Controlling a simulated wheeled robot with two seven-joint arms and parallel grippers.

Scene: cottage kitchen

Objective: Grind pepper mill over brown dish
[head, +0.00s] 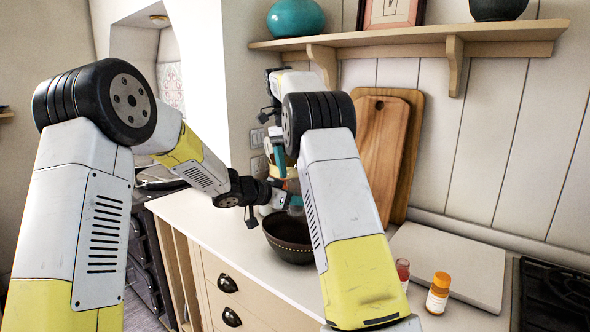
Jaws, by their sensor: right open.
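The brown dish (285,247), a dark round bowl, stands on the pale counter, partly hidden by my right arm. My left gripper (287,195) reaches in from the left just above the dish; its fingers are small and overlap other things, so I cannot tell whether it is shut on anything. My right gripper (278,152) is open, higher up behind my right forearm and close above the left one. I cannot clearly pick out the pepper mill; small orange and pale parts show among the grippers.
Two wooden boards (379,150) lean on the wall. A pale slab (450,262) lies on the counter (195,215). An orange-capped jar (438,294) and a small red jar (403,271) stand before it. A black hob (555,295) is at right. A shelf (410,38) hangs above.

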